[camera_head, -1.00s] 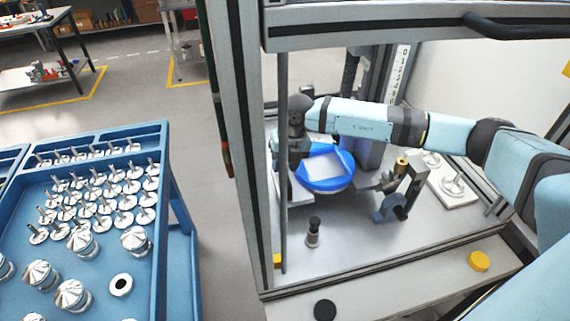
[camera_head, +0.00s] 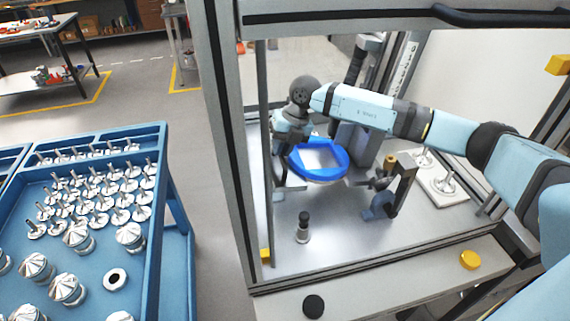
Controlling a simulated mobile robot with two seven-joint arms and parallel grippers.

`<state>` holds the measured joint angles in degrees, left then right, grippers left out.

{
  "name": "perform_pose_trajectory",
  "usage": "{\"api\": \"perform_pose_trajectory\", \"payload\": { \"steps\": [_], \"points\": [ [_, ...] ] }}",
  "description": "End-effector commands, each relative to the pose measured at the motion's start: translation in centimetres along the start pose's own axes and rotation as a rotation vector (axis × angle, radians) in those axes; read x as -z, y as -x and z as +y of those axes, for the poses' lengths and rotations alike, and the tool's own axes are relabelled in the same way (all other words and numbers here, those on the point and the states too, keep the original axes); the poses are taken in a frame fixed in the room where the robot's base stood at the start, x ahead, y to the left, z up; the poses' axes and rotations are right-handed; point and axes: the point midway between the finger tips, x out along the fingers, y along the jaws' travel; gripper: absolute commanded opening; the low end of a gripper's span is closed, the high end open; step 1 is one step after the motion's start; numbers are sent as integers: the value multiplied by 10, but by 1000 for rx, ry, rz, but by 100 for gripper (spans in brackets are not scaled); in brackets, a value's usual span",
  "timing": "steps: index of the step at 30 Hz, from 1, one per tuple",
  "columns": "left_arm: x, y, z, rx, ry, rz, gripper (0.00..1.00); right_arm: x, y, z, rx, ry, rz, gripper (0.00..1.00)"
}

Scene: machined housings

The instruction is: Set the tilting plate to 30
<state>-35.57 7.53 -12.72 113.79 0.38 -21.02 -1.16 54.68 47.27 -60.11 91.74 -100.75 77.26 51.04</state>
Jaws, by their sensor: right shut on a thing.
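The tilting plate (camera_head: 335,167) is a round blue disc with a pale square middle, inside the framed machine cell. It looks slightly tilted, but I cannot read its angle and no scale for it is legible. My right arm reaches in from the right. My right gripper (camera_head: 289,150) points down at the plate's left edge and is shut on it; the fingertips are partly hidden by the wrist and the frame post. My left gripper is not in view.
A frame post (camera_head: 265,150) stands close left of the gripper. A small black-topped post (camera_head: 303,228) and a dark bracket (camera_head: 386,195) stand on the cell floor in front of the plate. A blue cart (camera_head: 160,240) with metal parts stands at left.

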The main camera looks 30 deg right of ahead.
Motion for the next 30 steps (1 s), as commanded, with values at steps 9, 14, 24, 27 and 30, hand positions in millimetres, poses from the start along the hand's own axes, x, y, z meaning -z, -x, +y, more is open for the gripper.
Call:
{"api": "perform_pose_trajectory", "payload": {
  "steps": [9, 14, 24, 27, 30],
  "points": [
    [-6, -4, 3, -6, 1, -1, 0, -10, 52, -10, -181, -1, -5, 0],
    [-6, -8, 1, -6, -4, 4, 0, -10, 78, -20, -278, -1, -4, 0],
    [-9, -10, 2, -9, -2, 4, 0, -10, 105, -33, -381, 2, -3, 0],
    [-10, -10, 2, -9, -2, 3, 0, -10, 108, -34, -390, 1, -3, 0],
    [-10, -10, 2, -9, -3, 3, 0, -10, 109, -34, -392, 1, -4, 0]
  ]
}}
